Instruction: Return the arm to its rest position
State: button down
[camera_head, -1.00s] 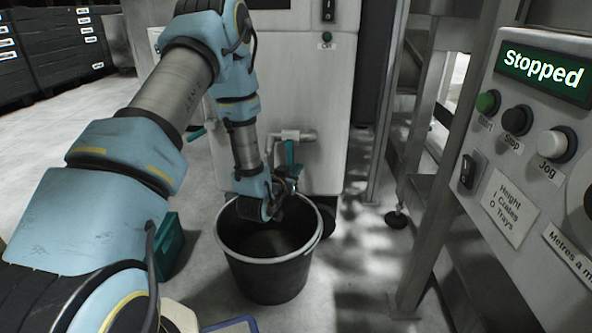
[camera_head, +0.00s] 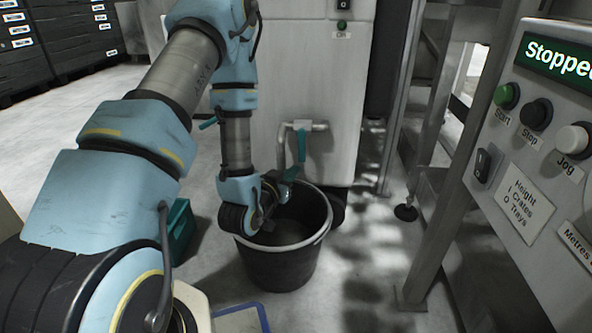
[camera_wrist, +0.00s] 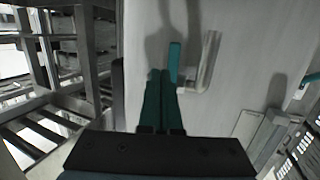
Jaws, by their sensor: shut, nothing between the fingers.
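My arm reaches forward and down in the head view. My gripper (camera_head: 287,175) is at the left back part of the black bucket's rim, just below the teal valve lever (camera_head: 302,146) on the grey machine. Its teal fingers are together and empty in the wrist view (camera_wrist: 161,103). The lever hangs down from a short metal pipe (camera_head: 318,127). In the wrist view the lever (camera_wrist: 174,62) shows just beyond the fingertips. I cannot tell whether they touch.
The black bucket (camera_head: 276,268) stands on the floor under the valve. A teal box (camera_head: 180,230) is left of it, and a blue-edged item (camera_head: 262,318) lies in front. A control panel (camera_head: 540,130) reading "Stopped" and metal frame posts are at right. Open floor lies left.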

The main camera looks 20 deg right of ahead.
dwell(0.3)
jog(key=w+a+r+n+g+y+p, duration=0.2)
jog(key=a+r+y, duration=0.15)
jog(key=a, duration=0.35)
jog(key=w+a+r+n+g+y+p, duration=0.1)
jog(key=w+a+r+y, duration=0.1)
jog(key=a+y, duration=0.35)
jog(key=s+a+r+n+g+y+p, duration=0.1)
jog(key=s+a+r+n+g+p, duration=0.15)
jog(key=s+a+r, duration=0.35)
jog(key=s+a+r+n+g+y+p, duration=0.15)
jog(key=s+a+r+g, duration=0.25)
jog(key=s+a, duration=0.4)
notch_tip(320, 180, up, 38)
jog(key=a+p, duration=0.1)
jog(key=p, duration=3.6)
jog(key=shift+n, duration=0.4)
